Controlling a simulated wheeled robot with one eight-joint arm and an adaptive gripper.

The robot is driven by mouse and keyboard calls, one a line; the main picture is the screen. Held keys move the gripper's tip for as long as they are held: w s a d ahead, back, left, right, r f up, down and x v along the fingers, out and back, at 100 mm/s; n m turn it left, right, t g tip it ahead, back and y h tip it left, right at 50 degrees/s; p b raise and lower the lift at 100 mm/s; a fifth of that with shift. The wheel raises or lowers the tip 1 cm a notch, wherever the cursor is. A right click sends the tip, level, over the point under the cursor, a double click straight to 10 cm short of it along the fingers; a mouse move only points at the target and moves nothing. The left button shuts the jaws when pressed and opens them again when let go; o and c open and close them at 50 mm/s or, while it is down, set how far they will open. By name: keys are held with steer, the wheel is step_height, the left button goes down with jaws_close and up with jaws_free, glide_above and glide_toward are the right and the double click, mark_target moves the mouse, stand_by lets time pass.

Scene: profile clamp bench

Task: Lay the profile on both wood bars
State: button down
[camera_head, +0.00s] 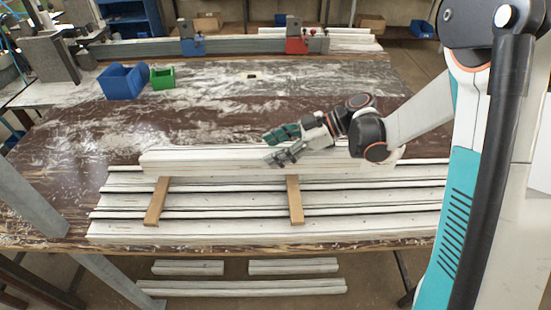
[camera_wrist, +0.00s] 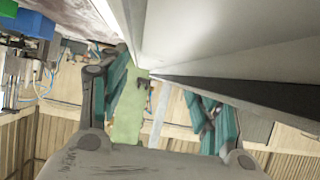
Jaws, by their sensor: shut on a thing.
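A long white profile (camera_head: 215,160) runs left to right across the far ends of two wood bars. My gripper (camera_head: 276,149) reaches in from the right and is shut on this profile. In the wrist view the profile (camera_wrist: 220,40) fills the upper right, between the teal fingers of my gripper (camera_wrist: 160,82). The left wood bar (camera_head: 157,202) and the right wood bar (camera_head: 295,202) lie crosswise on the stacked white profiles (camera_head: 225,202). Their far ends meet the held profile's lower edge in the picture; I cannot tell whether it touches them.
A blue bin (camera_head: 122,82) and a green bin (camera_head: 163,78) stand at the back left of the brown table (camera_head: 200,115). Behind are a blue clamp (camera_head: 192,46) and a red clamp (camera_head: 296,45) on a rail. Short profiles (camera_head: 190,267) lie below the table's front edge.

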steer(key=shift+f+b, duration=0.45)
steer(key=shift+f, duration=1.2)
steer(key=shift+f, duration=0.1)
steer(key=c, duration=0.5)
jaws_free()
steer(key=shift+d+r, duration=0.1)
steer(key=shift+r, duration=0.1)
steer(key=p+v, duration=0.3)
steer(key=v, duration=0.8)
steer(key=shift+d+r, duration=0.1)
steer(key=shift+d, duration=0.3)
